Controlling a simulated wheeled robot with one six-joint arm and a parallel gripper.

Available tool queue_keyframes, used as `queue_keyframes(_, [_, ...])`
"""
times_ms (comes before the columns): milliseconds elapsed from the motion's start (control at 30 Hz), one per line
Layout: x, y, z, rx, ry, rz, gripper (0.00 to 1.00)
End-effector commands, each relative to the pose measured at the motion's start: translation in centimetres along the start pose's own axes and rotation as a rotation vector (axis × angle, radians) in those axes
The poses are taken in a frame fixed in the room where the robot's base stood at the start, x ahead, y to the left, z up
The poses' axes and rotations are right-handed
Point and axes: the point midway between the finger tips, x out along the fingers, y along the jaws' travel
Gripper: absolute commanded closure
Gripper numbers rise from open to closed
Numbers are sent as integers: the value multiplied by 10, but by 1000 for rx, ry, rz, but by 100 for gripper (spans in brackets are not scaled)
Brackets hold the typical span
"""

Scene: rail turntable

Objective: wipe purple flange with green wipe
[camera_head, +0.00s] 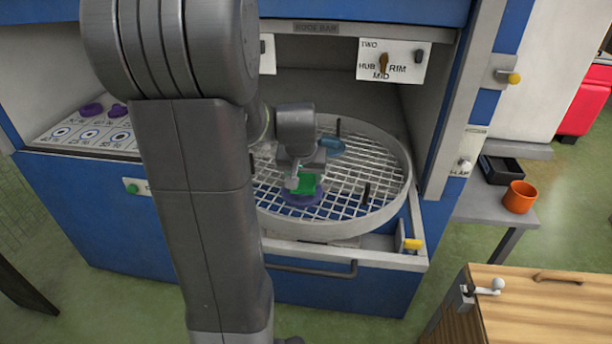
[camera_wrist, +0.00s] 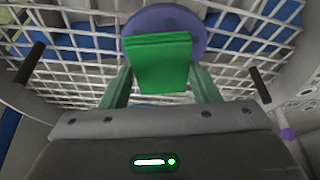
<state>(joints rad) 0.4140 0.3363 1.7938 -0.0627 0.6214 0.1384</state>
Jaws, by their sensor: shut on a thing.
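My gripper (camera_wrist: 159,85) is shut on the green wipe (camera_wrist: 160,60), a folded block held between its two fingers. In the head view the green wipe (camera_head: 304,184) is just over the purple flange (camera_head: 302,199), near the front of the round wire-grid turntable (camera_head: 365,224). In the wrist view the purple flange (camera_wrist: 190,24) is a round disc partly hidden behind the wipe. The two overlap in both views; I cannot tell for sure whether they touch. My gripper (camera_head: 298,178) reaches down from above in the head view.
Black pegs (camera_head: 366,193) stand up from the turntable grid. A blue piece (camera_head: 331,145) lies behind my gripper. A tray at the left holds purple parts (camera_head: 91,109). The cabinet's raised walls surround the turntable. An orange cup (camera_head: 520,196) stands on a side shelf at right.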

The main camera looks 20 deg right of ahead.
Motion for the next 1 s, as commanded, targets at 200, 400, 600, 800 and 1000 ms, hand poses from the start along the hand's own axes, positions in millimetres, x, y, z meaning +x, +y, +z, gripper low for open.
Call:
queue_keyframes(200, [0, 20, 0, 4, -1, 1, 63])
queue_keyframes(400, [2, 38, 0, 4, -2, 1, 63])
queue_keyframes(600, [2, 47, 1, 2, -2, 0, 63])
queue_keyframes(800, [3, 47, 2, 1, -4, 0, 63])
queue_keyframes(1000, [-2, 46, -1, 1, -4, 0, 63])
